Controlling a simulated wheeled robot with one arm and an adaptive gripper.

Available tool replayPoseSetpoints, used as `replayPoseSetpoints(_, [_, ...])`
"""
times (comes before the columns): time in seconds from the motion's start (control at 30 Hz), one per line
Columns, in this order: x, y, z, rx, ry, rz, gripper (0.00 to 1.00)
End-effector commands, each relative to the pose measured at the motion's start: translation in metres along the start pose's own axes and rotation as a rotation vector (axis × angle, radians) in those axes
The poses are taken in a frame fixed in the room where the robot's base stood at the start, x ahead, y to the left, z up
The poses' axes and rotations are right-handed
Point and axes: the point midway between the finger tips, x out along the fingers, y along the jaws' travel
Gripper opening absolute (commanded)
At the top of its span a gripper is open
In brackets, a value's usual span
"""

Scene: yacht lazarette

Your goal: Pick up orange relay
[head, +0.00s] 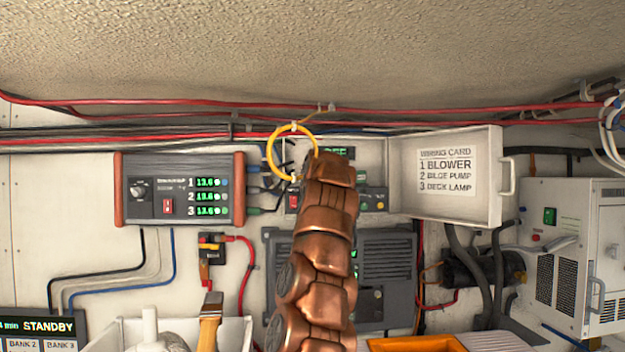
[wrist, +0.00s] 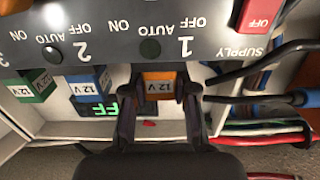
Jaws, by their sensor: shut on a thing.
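The orange relay (wrist: 159,78), marked 12 V, sits between the two fingertips of my gripper (wrist: 160,90) in the wrist view. My gripper is shut on its sides. The relay is right at the edge of the dark switch panel (wrist: 120,40), by switch 1; I cannot tell whether it is still seated in a socket. A blue relay (wrist: 88,84) and a green relay (wrist: 32,86) sit to its left. In the head view my copper arm covers the gripper and the orange relay.
The open white box door (head: 485,205) with a wiring card (head: 446,172) stands right of my arm. A yellow cable loop (head: 270,160) hangs beside it. Dark cables (wrist: 265,62) and a red SUPPLY switch (wrist: 258,15) are close to my gripper. A grey charger unit (head: 385,245) is below.

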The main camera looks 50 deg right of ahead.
Motion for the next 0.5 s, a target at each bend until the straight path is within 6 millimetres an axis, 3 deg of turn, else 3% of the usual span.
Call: replayPoseSetpoints(0.5, [0.0,0.001,-0.017,-0.001,-0.003,0.002,0.01])
